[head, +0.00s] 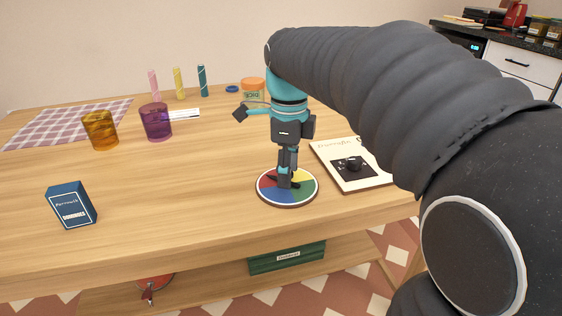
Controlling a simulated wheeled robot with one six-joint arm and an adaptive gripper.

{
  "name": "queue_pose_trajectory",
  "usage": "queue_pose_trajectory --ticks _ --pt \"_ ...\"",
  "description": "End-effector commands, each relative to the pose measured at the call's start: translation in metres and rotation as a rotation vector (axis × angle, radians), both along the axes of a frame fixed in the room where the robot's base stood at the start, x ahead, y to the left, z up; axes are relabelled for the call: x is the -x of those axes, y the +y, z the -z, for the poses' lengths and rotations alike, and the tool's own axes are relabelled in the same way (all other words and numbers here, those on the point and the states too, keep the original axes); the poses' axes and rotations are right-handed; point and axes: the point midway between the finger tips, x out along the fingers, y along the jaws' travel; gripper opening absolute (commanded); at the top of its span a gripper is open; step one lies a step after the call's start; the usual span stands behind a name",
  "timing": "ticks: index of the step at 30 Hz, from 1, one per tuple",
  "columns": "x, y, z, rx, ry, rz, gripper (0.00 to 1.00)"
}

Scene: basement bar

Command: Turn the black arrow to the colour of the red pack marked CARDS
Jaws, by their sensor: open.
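A round disc (262,197) with coloured sectors, red, yellow, green and blue among them, lies near the front edge of the wooden table. A black arrow (283,181) on it is largely hidden by my gripper, so I cannot tell clearly which colour it points to. My gripper (288,182) points down over the middle of the disc, with its fingers open around or just above the arrow. Contact cannot be made out. No red pack marked CARDS shows; a dark blue pack (72,205) with a white label stands at the table's left front.
An orange cup (100,130) and a purple cup (156,122) stand at the left. Coloured sticks (179,83) and an orange-lidded jar (253,90) stand behind. The front middle is clear.

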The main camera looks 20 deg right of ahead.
Motion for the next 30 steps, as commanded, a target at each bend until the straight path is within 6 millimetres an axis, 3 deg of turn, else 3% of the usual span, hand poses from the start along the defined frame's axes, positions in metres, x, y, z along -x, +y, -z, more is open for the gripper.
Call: queue_pose_trajectory --ticks 7,21,30 --pt "-0.001 0.000 -0.019 0.001 -0.003 0.000 0.51" --pt "-0.001 0.000 -0.104 0.000 -0.002 -0.001 0.51" --pt "0.000 0.000 -0.120 0.000 0.000 -0.001 0.51"
